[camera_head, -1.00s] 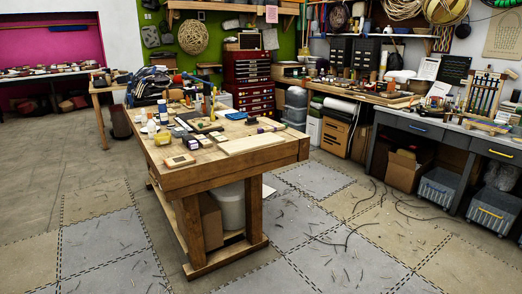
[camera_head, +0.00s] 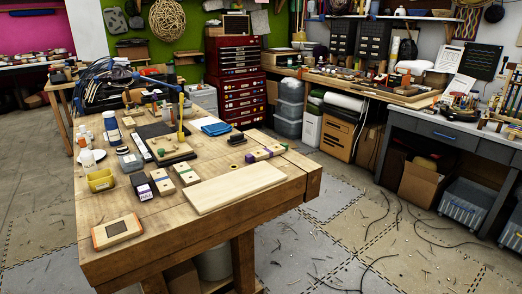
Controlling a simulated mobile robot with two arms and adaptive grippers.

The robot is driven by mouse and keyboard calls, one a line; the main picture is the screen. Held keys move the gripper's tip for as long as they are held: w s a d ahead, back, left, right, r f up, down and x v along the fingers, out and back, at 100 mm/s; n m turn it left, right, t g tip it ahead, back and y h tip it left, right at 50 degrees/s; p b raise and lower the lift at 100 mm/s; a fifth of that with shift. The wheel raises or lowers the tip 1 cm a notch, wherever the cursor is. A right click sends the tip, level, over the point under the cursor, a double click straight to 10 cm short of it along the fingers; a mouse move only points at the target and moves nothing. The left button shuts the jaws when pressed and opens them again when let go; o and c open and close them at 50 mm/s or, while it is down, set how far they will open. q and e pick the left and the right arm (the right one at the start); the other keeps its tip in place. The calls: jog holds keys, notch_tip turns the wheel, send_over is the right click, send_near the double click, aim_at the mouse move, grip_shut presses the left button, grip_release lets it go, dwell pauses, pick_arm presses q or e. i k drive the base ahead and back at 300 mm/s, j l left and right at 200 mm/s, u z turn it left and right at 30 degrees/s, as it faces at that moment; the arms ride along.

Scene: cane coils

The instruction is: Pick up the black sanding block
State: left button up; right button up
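Two dark things on the wooden workbench (camera_head: 160,225) could be the black sanding block. A small black block (camera_head: 237,139) lies alone toward the back right of the top. A dark block with a pale, purple-marked front (camera_head: 142,187) lies left of centre, beside two pale blocks (camera_head: 163,181) with dark or green tops. I cannot tell for sure which is the sanding block. Neither gripper is in view.
A pale board (camera_head: 237,187) lies on the front right of the bench, with a purple-ended block (camera_head: 263,154) behind it. A framed wooden piece (camera_head: 117,231) lies at the front left. A yellow tub (camera_head: 100,180) and bottles (camera_head: 111,127) stand at left. Bare wood lies in front.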

aim_at(237, 139)
jog(key=i+l, duration=0.25)
jog(key=l, duration=0.15)
jog(key=i+l, duration=0.45)
jog(key=l, duration=0.3)
jog(key=i+l, duration=0.5)
jog(key=l, duration=0.25)
jog(key=i+l+u, duration=0.1)
jog(key=i+l, duration=0.35)
jog(key=l, duration=0.3)
